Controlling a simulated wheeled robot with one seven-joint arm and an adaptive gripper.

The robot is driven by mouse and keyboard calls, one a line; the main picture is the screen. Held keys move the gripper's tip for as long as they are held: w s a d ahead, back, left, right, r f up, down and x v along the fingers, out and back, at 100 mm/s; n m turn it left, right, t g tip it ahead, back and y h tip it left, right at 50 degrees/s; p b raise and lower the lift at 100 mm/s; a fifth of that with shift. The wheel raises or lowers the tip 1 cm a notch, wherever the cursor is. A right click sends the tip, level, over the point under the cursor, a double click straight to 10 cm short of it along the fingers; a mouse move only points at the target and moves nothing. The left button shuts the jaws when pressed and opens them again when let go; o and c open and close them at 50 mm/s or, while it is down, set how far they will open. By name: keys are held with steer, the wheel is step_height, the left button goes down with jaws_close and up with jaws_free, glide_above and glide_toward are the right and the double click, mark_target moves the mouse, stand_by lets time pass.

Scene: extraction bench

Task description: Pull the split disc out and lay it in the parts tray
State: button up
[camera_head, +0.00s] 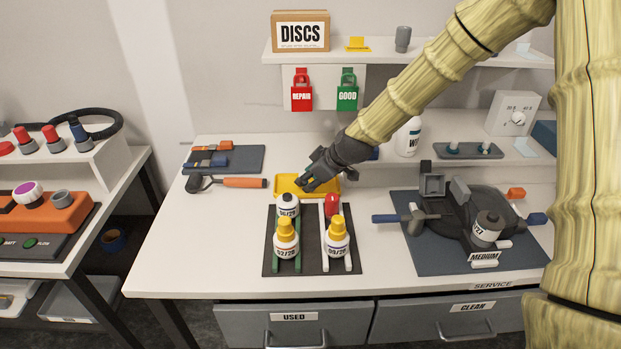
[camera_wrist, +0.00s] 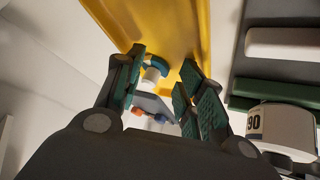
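The yellow parts tray (camera_head: 282,184) lies at the middle of the bench, and its yellow floor (camera_wrist: 180,25) fills the top of the wrist view. My gripper (camera_head: 306,184) is low over the tray in the head view. In the wrist view my gripper (camera_wrist: 164,72) has its two green-padded fingers apart. A small piece with a blue curved top and white body (camera_wrist: 152,66) shows between the fingertips, near the left one. I cannot tell what it is or whether it touches a finger. I cannot make out the split disc for certain.
Yellow-capped bottles (camera_head: 286,238) stand on a black mat (camera_head: 312,262) in front of the tray. An orange-handled tool (camera_head: 245,183) and a grey mat with small parts (camera_head: 246,155) lie left. A dark device (camera_head: 464,205) on a blue-grey mat stands right.

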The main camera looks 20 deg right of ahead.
steer(key=v, duration=1.2)
stand_by(0.4)
stand_by(0.4)
